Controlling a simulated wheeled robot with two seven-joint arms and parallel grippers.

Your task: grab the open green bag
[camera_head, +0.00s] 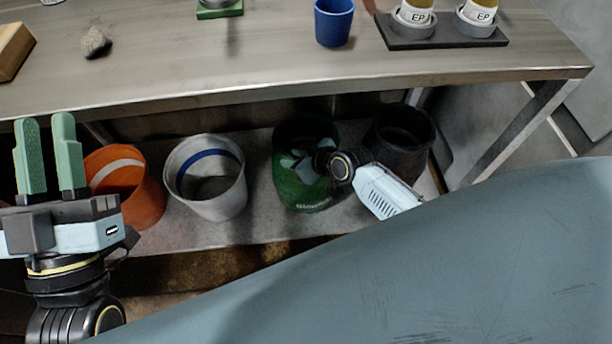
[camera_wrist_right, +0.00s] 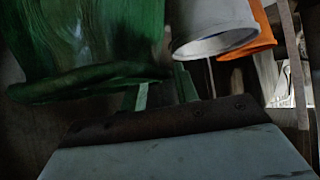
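The green bag (camera_head: 296,190) stands open on the low shelf under the bench, its mouth facing up. In the right wrist view the green bag (camera_wrist_right: 85,40) fills the upper left, with its rolled rim towards my fingers. My right gripper (camera_head: 298,165) is at the bag's mouth in the head view. Its fingers (camera_wrist_right: 162,92) look apart, close to the rim. Whether they touch the bag is hidden. My left gripper (camera_head: 48,155) is open and empty at the far left, fingers pointing up.
A white bin (camera_head: 207,190) with a blue stripe and an orange bin (camera_head: 143,200) stand left of the bag. A black bin (camera_head: 407,135) stands close on its right. The metal bench (camera_head: 200,75) overhangs, holding a blue cup (camera_head: 333,22) and a rock (camera_head: 95,42).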

